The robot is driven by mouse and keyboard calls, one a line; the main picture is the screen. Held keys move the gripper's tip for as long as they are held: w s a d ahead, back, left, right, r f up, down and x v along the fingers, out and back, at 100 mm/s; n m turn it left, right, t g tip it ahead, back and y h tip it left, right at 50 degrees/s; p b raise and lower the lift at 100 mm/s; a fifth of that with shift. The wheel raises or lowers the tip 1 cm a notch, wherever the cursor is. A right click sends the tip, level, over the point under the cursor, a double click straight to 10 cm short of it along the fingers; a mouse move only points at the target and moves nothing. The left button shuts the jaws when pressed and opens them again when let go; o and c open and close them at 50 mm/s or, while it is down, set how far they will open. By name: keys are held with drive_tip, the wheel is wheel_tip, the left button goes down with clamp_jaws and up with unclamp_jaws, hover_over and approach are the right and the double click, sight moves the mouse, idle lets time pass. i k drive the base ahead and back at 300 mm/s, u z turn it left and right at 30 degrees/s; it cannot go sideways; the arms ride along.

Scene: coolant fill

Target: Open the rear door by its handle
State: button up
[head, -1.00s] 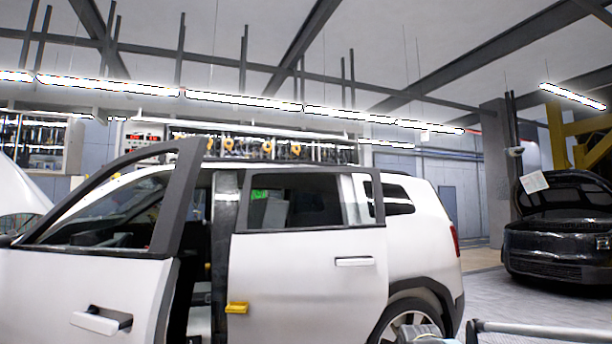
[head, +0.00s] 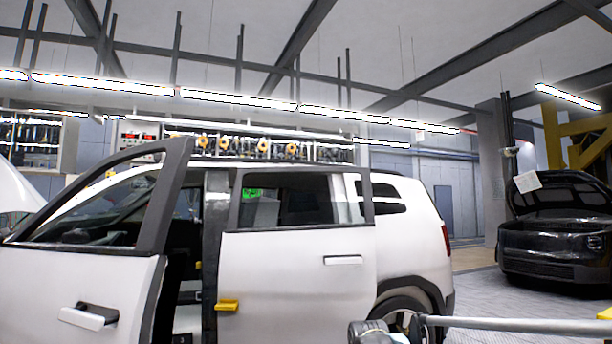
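The white car's rear door (head: 290,285) is at the middle of the head view. Its pale horizontal handle (head: 343,260) is near the door's rear edge. The door's dark rear window frame (head: 369,198) overlaps the body behind it, so the door looks slightly out from the body; how wide any gap is I cannot tell. A yellow piece (head: 228,305) sits at the door's front edge. The front door (head: 80,290) stands swung open on the left, with its own handle (head: 88,317). My gripper does not show in the view, and nothing touches the rear door's handle.
A grey rounded part (head: 375,333) and a horizontal metal rail (head: 510,325) are at the bottom edge, in front of the rear wheel (head: 405,315). A black car with its hood up (head: 555,235) stands at the right. Open floor (head: 475,295) lies between the cars.

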sight(277, 286)
drive_tip(key=i, duration=0.85)
